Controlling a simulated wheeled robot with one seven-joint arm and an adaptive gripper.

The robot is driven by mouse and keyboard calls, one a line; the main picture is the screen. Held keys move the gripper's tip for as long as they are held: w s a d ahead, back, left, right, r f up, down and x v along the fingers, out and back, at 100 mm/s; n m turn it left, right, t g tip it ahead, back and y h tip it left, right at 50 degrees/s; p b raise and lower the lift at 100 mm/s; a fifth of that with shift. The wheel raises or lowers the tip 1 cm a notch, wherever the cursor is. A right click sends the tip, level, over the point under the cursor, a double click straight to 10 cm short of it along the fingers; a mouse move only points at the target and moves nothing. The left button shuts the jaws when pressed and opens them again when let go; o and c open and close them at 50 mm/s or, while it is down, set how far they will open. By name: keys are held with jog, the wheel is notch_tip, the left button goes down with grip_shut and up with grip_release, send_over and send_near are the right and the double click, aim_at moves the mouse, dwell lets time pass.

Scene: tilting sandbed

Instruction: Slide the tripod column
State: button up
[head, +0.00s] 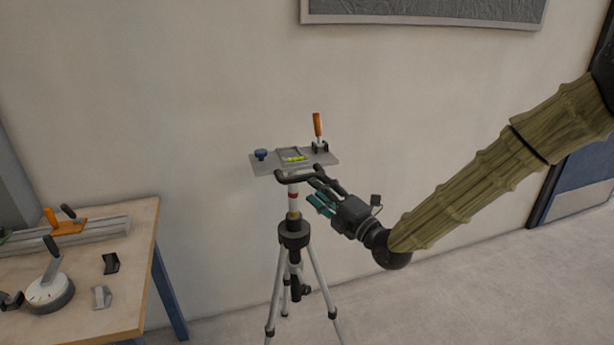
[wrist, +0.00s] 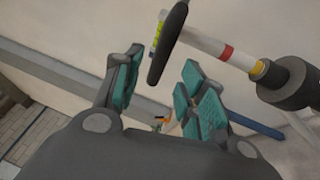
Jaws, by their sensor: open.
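The tripod (head: 293,236) stands on the floor near the wall, with silver legs and a black collar. Its white column (head: 293,190) with a red band rises from the collar to a grey top plate (head: 264,165). A black handle bar (head: 299,176) sits under the plate. My gripper (head: 316,197) is open and empty just right of the column, below the plate. In the wrist view the black handle (wrist: 168,42) lies across the upper part of the gap between my teal-padded fingers (wrist: 160,92). The column (wrist: 205,44) and collar (wrist: 285,84) show to the right. Contact cannot be told.
A wooden table (head: 135,250) at the left holds a dial with a lever (head: 50,290), an orange-handled clamp (head: 65,222) and small dark and grey parts. An orange-handled lever (head: 318,130) and a blue knob (head: 261,154) stand on the plate. Floor at the right is clear.

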aim_at(306, 180)
jog(key=shift+p+x, duration=0.6)
jog(key=shift+x, duration=2.9)
grip_shut()
